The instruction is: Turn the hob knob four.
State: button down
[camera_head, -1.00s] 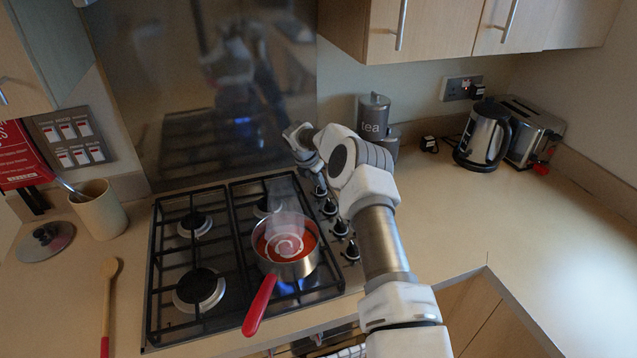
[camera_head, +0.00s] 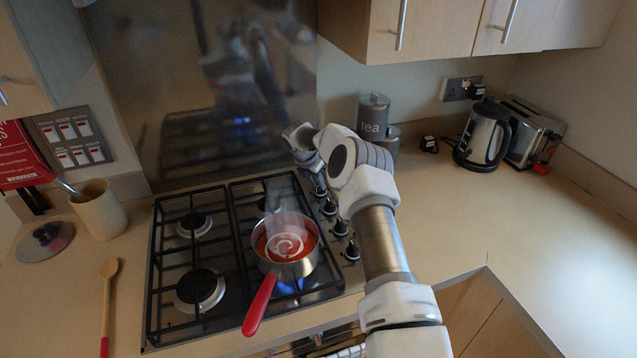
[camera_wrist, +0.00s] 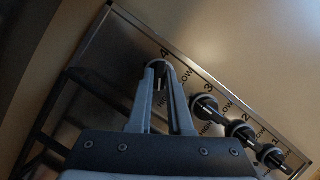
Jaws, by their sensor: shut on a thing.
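Hob knob four (camera_wrist: 163,65) is the farthest in the row of dark knobs on the hob's right side, beside the printed "4" in the wrist view. My gripper (camera_wrist: 165,72) is shut on this knob, with one finger on either side of it. The fingers hide part of the knob, so how far it is turned cannot be told. In the head view my arm reaches over the right side of the hob, and my gripper (camera_head: 316,177) is partly hidden at the far end of the knob row.
Knob three (camera_wrist: 205,106) sits close beside my gripper, with knobs two (camera_wrist: 240,131) and one (camera_wrist: 270,156) beyond. A steaming pan of red soup (camera_head: 284,250) stands on the hob, its red handle toward the front. A tea canister (camera_head: 374,115) stands behind my arm.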

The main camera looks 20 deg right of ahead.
jog(key=c, duration=0.7)
grip_release()
jog(key=shift+o, duration=0.2)
jog(key=shift+r, duration=0.1)
jog(key=b+v, duration=0.1)
jog(key=v, duration=1.6)
jog(key=shift+r+b, duration=0.2)
jog(key=shift+b, duration=0.15)
jog(key=shift+c, duration=0.8)
jog(key=p+x, duration=0.2)
jog(key=x, duration=1.5)
jog(key=shift+f, duration=0.3)
